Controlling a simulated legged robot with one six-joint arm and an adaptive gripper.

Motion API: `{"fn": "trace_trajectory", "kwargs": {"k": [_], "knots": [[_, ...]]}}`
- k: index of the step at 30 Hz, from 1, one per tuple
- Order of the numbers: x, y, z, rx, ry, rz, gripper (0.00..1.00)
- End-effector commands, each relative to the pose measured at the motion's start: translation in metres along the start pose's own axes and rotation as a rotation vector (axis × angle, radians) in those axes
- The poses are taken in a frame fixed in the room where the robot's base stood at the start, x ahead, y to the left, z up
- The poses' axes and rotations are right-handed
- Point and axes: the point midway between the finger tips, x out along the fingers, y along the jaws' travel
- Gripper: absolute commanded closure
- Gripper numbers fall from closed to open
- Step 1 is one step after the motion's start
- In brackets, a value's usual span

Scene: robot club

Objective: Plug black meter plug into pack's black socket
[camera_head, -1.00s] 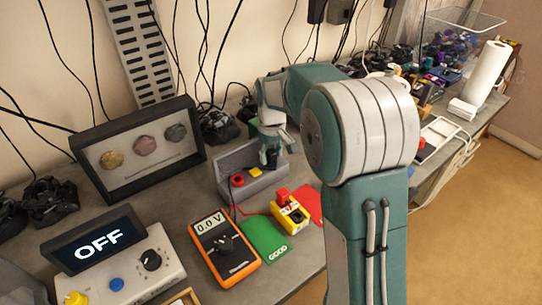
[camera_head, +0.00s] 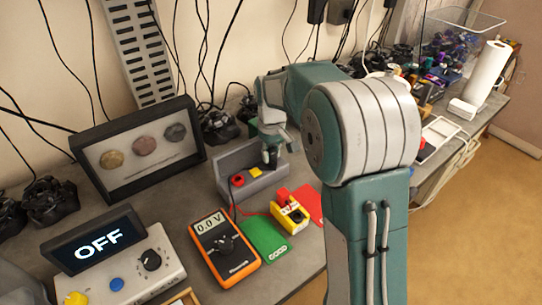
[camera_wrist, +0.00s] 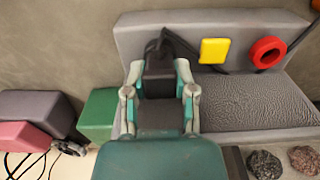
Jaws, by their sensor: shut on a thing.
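The black meter plug (camera_wrist: 160,78) is clamped between the two fingers of my gripper (camera_wrist: 160,95), and its black lead runs from it behind the yellow square. In the head view my gripper (camera_head: 271,150) points down at the right end of the grey holder (camera_head: 262,186), with the plug still at the holder. The pack is the yellow box (camera_head: 293,215) in front of the holder. A red plug (camera_head: 283,196) with a red lead sits at it. The orange meter (camera_head: 226,250) reads 0.0 V.
The holder carries a red ring (camera_wrist: 267,52) and a yellow square (camera_wrist: 214,50). A green mat (camera_head: 265,238) and a red mat (camera_head: 309,203) flank the pack. A control box (camera_head: 125,268) with an OFF screen stands at left. A framed display (camera_head: 140,150) stands behind.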

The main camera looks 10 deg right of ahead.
Motion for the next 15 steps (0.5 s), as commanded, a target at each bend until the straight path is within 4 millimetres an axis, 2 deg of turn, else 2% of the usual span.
{"fn": "trace_trajectory", "kwargs": {"k": [15], "knots": [[-0.0096,0.0001,-0.0003,0.0,0.001,0.001,1.0]]}}
